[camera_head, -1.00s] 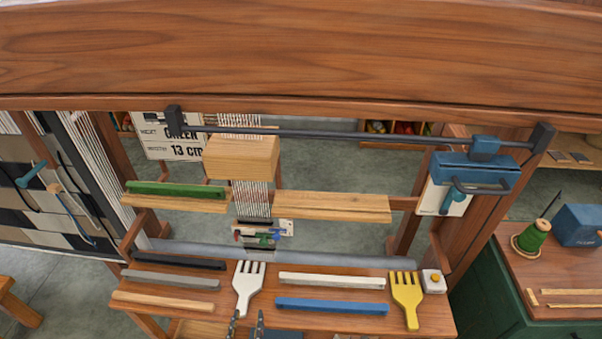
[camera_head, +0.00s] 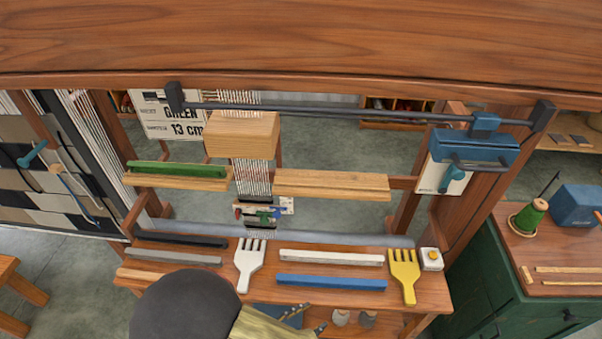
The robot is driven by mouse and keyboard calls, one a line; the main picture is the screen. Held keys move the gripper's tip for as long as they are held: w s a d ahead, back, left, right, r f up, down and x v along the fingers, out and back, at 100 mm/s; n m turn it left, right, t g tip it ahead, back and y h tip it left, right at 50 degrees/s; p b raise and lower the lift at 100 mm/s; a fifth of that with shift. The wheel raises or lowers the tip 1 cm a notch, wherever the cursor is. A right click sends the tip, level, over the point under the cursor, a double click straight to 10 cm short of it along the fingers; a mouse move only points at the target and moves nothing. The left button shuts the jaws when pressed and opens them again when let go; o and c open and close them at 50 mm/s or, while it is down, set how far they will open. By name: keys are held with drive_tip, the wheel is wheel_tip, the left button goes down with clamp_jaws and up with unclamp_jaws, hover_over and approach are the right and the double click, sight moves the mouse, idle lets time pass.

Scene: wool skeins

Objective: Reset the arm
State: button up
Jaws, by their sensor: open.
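My gripper (camera_head: 311,318) shows only in small part at the bottom edge, below the loom's front shelf, with its two dark fingertips apart and nothing seen between them. A large dark round part of my arm (camera_head: 186,306) fills the lower left middle and hides part of the shelf's front edge. The wooden shelf (camera_head: 237,301) carries a white comb (camera_head: 249,266), a yellow comb (camera_head: 404,275) and several bars, including a blue bar (camera_head: 331,282).
The loom's thick top beam (camera_head: 300,40) spans the upper view. A dark rod (camera_head: 350,113) runs below it, with a blue clamp-like unit (camera_head: 472,146) at right. A wooden block (camera_head: 242,135) sits at the warp threads. A green cabinet (camera_head: 535,290) stands at right.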

drive_tip(key=s+d+r+m+g+y, duration=0.2)
drive_tip(key=r+m+g+y, duration=0.25)
drive_tip(key=r+m, duration=0.4)
drive_tip(key=s+d+r+m+g+y, duration=0.1)
drive_tip(key=d+r+m+g+y, duration=0.3)
drive_tip(key=r+m, duration=0.45)
drive_tip(key=d+r+m+t+y, duration=0.1)
drive_tip(key=d+r+m+t, duration=0.2)
drive_tip(key=d+r, duration=0.2)
drive_tip(key=w+d+r+m+t+y, duration=0.1)
drive_tip(key=d+r+m+t, duration=0.2)
drive_tip(key=d+r, duration=0.3)
wheel_tip(320, 180, up, 5)
drive_tip(key=shift+f+m, duration=0.1)
drive_tip(key=shift+m, duration=0.5)
drive_tip(key=shift+c, duration=0.2)
idle(0.5)
